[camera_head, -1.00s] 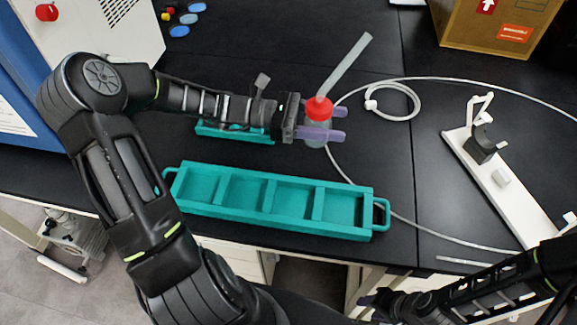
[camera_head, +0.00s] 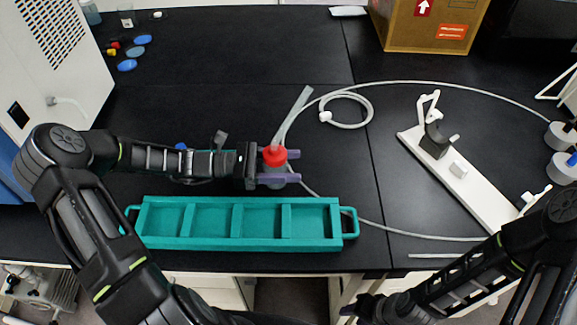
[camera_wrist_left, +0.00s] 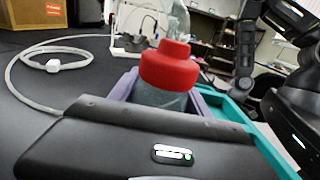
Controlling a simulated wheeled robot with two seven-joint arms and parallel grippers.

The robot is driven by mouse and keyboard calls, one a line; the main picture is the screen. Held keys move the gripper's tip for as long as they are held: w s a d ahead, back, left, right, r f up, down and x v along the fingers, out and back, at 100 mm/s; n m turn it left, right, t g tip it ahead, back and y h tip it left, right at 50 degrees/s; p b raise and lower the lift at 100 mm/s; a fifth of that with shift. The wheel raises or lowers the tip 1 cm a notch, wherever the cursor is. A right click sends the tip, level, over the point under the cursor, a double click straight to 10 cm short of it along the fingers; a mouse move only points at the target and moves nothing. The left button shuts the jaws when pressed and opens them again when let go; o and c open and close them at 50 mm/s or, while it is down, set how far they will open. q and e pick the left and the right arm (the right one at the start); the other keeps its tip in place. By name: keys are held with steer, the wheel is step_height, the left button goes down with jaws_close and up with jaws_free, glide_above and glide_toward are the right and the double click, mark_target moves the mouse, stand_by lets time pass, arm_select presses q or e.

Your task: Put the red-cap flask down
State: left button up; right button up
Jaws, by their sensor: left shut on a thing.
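The red-cap flask (camera_head: 275,157) is between the purple fingers of my left gripper (camera_head: 284,168), just behind the teal rack's back edge. A pale tube rises from its red cap, leaning to the right in the head view. In the left wrist view the flask (camera_wrist_left: 168,68) stands upright between the fingers, its lower body hidden by the gripper. My left gripper is shut on it. I cannot tell whether its base touches the bench. My right gripper (camera_head: 365,306) is low in front of the bench edge, too dark and small to read.
The teal four-slot rack (camera_head: 240,243) lies empty along the bench's front. A white hose (camera_head: 345,95) coils behind and right of the flask. A white stand (camera_head: 470,185) is on the right, a cardboard box (camera_head: 425,25) at the back. Bench behind the flask is mostly clear.

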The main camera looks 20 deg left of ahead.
arm_select(q)
steer(key=shift+f, duration=0.4)
steer(key=o, duration=1.5)
steer(key=b+v, duration=0.1)
steer(key=v, duration=1.1)
steer(key=shift+r, duration=0.1)
